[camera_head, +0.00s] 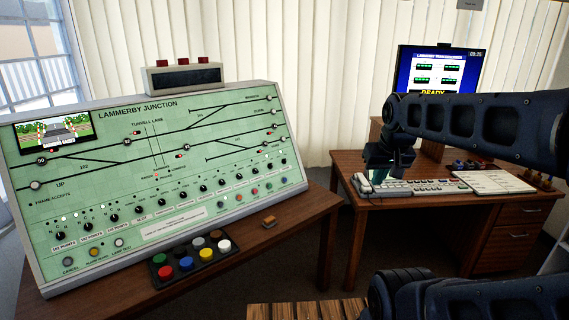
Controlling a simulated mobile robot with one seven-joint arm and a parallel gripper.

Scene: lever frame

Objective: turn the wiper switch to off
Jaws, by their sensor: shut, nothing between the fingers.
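The green signalling panel (130,185) headed "Lammerby Junction" stands tilted back on a brown desk at the left. A row of black rotary knobs (182,195) runs along its lower part, rising to the right. Their labels are too small for me to tell which is the wiper switch or how it is set. A small screen (53,132) at the panel's upper left shows a road and barriers. My gripper (378,174) is shut and empty, hanging over the left end of the right-hand desk, clear of the panel and its knobs.
Coloured push-buttons on a black box (190,264) sit in front of the panel. The right-hand desk (420,212) bears a keyboard (428,186), papers (493,182) and a monitor (440,75). A gap separates the desks. A slatted wooden surface (300,311) is at the bottom.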

